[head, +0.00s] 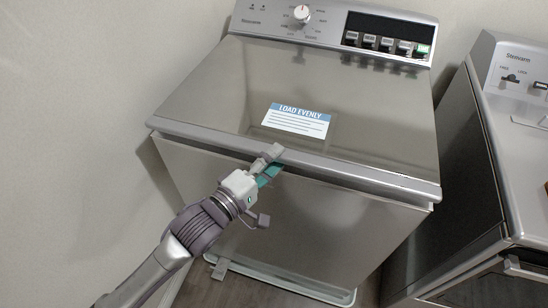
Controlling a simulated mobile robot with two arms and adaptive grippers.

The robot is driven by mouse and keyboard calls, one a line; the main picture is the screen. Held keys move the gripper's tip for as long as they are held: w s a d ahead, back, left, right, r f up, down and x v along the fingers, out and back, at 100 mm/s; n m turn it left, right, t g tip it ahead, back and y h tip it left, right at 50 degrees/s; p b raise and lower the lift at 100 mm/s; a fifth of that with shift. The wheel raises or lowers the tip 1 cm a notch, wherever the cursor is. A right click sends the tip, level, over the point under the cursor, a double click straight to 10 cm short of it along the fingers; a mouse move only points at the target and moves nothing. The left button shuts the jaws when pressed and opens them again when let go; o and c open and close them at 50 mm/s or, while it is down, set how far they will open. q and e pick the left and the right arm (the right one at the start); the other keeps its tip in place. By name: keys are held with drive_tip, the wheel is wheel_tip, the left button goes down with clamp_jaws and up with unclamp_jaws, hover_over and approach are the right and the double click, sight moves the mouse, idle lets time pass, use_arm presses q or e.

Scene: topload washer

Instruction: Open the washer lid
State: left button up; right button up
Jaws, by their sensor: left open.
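The washer (265,205) stands in the middle of the head view, a grey metal box with a control panel at its back. Its lid (210,95) lies flat and closed, with a blue and white "LOAD EVENLY" label on it. My left gripper (270,165) is at the front edge of the lid, left of its middle. Its fingers are open, with teal pads showing just below the lid's lip. I cannot tell whether a finger touches the lip. My right gripper is not in view.
The control panel (270,18) has a knob and a row of buttons. A second appliance (480,170) stands close on the right. A wall is on the left. A pale tray-like rim (320,290) lies at the washer's base on the floor.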

use_arm(q)
drive_tip(key=shift+w+d, duration=0.1)
clamp_jaws()
idle(0.4)
